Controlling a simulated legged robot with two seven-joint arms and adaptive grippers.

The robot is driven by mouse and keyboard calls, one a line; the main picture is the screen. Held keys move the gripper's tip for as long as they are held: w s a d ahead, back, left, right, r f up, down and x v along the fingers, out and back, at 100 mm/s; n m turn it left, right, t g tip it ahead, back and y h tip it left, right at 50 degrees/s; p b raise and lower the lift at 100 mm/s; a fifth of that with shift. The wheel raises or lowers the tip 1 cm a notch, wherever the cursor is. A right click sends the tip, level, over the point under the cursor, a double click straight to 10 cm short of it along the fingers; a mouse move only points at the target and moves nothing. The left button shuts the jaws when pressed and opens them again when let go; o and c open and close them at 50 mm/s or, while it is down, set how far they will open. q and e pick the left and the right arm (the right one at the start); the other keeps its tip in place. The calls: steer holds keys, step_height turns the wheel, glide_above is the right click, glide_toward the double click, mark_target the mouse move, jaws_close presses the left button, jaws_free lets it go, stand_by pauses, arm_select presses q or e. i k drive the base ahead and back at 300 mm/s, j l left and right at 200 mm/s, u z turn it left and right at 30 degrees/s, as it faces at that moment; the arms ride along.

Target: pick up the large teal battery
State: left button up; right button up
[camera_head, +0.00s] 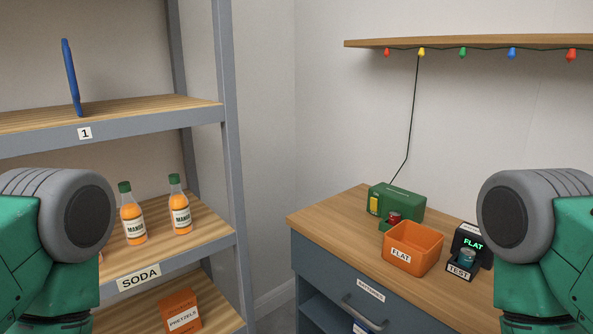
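A teal battery (467,257) stands upright in a black tester (464,272) labelled TEST, toward the right of the wooden counter top. The tester's dark screen behind it reads FLAT in green letters. My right arm stands in front of the tester's right side in the picture. Only upper parts of my two arms show, at the left and right edges. Neither gripper is in view.
An orange bin (412,248) labelled FLAT stands left of the tester. Behind it is a green box-like device (396,201) with a small red item (394,217) at its front. The counter (331,212) has free room at its left. Shelves with mango bottles (133,220) stand left.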

mark_target(466, 256)
steer(key=z, duration=1.1)
